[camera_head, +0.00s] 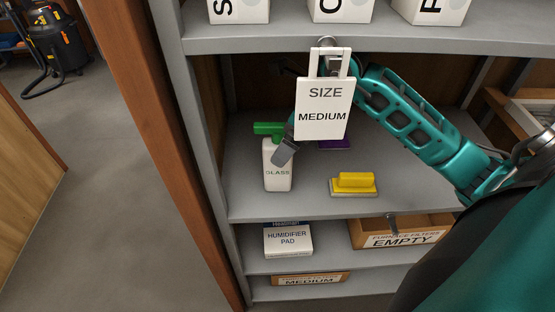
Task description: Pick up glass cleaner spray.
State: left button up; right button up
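The glass cleaner spray (277,172) is a white bottle labelled "GLASS" with a green spray head (268,129). It stands upright on the middle shelf near its left side. My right arm comes in from the right, passes behind a hanging sign and ends at the bottle. My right gripper (284,151) is at the bottle's upper part, with a grey finger in front of the white body just below the green head. The other finger is hidden, so its grip is unclear. My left gripper is not in view.
A white "SIZE MEDIUM" sign (323,109) hangs before my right forearm. A yellow-handled brush or sponge (354,183) lies right of the bottle, with a purple item (334,143) behind. Below are a humidifier pad box (288,240) and an "EMPTY" filter box (404,239). The left shelf post (208,150) is close.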

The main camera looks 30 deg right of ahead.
jog(key=shift+w+x, duration=0.25)
jog(key=shift+x, duration=1.4)
jog(key=shift+a+r, duration=0.1)
jog(key=shift+a, duration=0.1)
jog(key=c, duration=0.9)
